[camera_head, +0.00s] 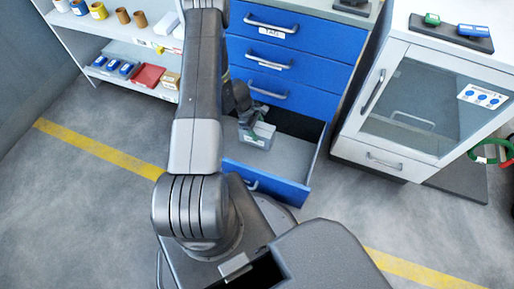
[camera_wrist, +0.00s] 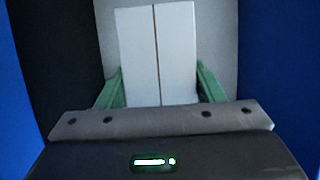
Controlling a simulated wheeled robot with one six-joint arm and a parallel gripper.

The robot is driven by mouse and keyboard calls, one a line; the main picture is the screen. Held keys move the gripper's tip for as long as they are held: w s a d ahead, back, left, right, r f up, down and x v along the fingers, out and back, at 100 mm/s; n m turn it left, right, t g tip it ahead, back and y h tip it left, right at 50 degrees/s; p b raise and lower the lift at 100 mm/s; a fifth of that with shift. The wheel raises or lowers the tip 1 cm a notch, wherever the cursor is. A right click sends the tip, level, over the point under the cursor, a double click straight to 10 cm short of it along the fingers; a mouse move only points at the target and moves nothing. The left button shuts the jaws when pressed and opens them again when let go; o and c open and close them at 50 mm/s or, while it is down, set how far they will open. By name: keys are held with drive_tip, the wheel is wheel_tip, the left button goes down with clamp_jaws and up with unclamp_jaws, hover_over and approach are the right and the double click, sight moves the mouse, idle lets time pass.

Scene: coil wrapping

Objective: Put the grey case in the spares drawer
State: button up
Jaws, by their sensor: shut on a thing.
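The grey case (camera_head: 259,135) is a small light grey box inside the open bottom drawer (camera_head: 299,157) of the blue cabinet. In the wrist view the case (camera_wrist: 157,50) is pale, with a dark seam down its middle. My gripper (camera_head: 247,122) reaches down into the drawer and is shut on the case. In the wrist view the green fingers of my gripper (camera_wrist: 158,88) press on both sides of it. I cannot tell whether the case touches the drawer floor. The label on the open drawer is not readable.
Closed blue drawers (camera_head: 279,62) stand above the open one. A white glass-fronted cabinet (camera_head: 357,150) is at the right. A shelf (camera_head: 113,42) with small boxes and rolls is at the left. Blue drawer walls rise close on both sides in the wrist view.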

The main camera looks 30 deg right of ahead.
wheel_tip(320, 180, down, 10)
drive_tip(key=shift+d+f+b, duration=0.1)
drive_tip(key=shift+b, duration=1.05)
drive_tip(key=shift+f, duration=0.15)
drive_tip(key=o, duration=1.4)
drive_tip(key=p+v, duration=0.3)
drive_tip(key=v, duration=0.9)
